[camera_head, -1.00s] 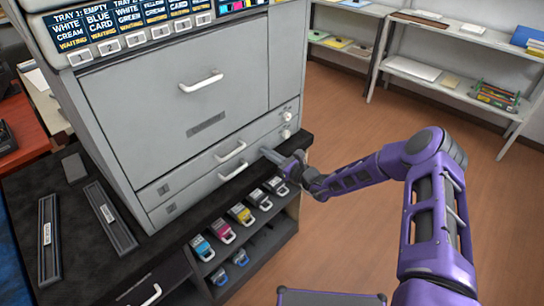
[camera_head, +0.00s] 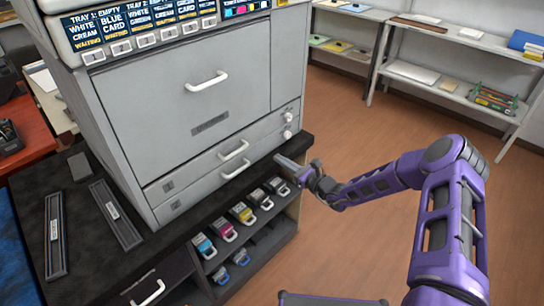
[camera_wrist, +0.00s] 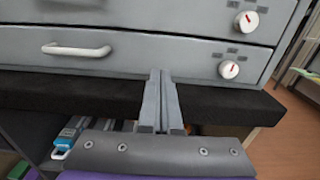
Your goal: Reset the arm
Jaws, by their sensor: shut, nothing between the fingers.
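My purple arm reaches in from the right in the head view. My gripper (camera_head: 285,163) is shut and empty, just off the lower right front of the grey printer (camera_head: 195,95), near the edge of the black counter. In the wrist view its two grey fingers (camera_wrist: 162,85) lie side by side, pointing at the printer's lower drawer front. A white drawer handle (camera_wrist: 76,50) is left of the fingertips and a white knob (camera_wrist: 229,69) is right of them. I cannot tell whether the fingertips touch the printer.
Toner cartridges in several colours, such as a yellow one (camera_head: 241,212), stand in the shelf (camera_head: 262,233) below the counter. A dark strip-shaped tray (camera_head: 115,215) lies on the counter. Open floor (camera_head: 340,130) lies to the right, with grey shelving (camera_head: 440,83) behind.

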